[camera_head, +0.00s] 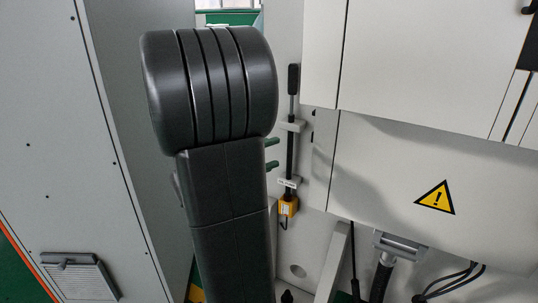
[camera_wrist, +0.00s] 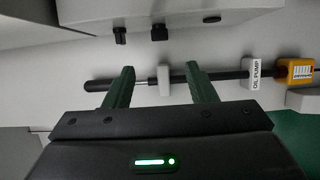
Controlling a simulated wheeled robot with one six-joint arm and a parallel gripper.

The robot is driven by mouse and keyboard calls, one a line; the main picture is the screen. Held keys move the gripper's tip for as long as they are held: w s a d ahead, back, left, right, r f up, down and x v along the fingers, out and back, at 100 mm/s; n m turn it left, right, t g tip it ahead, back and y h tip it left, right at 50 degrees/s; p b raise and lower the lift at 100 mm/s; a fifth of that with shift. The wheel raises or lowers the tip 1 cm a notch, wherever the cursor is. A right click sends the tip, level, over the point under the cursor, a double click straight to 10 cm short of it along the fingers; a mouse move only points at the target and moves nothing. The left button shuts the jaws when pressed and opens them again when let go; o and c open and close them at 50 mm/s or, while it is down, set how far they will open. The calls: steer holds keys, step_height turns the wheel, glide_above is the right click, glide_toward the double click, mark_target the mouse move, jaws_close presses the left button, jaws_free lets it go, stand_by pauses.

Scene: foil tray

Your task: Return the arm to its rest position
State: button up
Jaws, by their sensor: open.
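My gripper (camera_wrist: 160,72) is open and empty, with its two green fingers apart in the wrist view. In the head view, my black arm stands upright and hides most of the gripper; only the green fingertips (camera_head: 272,154) show past its right side. Beyond the fingers is an oil pump lever, a dark rod (camera_wrist: 228,75) with a black handle (camera_wrist: 100,85). The rod crosses behind the fingers in the wrist view. I cannot tell how far it is from the fingertips. In the head view, the lever (camera_head: 293,80) stands upright to the right of my arm.
A yellow block (camera_head: 287,207) is at the lever's lower end. A pale machine housing with a warning sign (camera_head: 435,197) fills the right. A grey cabinet (camera_head: 60,140) stands at left. Black cables (camera_head: 450,280) and a hose (camera_head: 380,280) are at the lower right.

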mark_target(313, 138)
steer(key=shift+d, duration=0.1)
steer(key=x, duration=1.3)
steer(key=shift+w+d, duration=0.25)
steer(key=shift+w, duration=0.05)
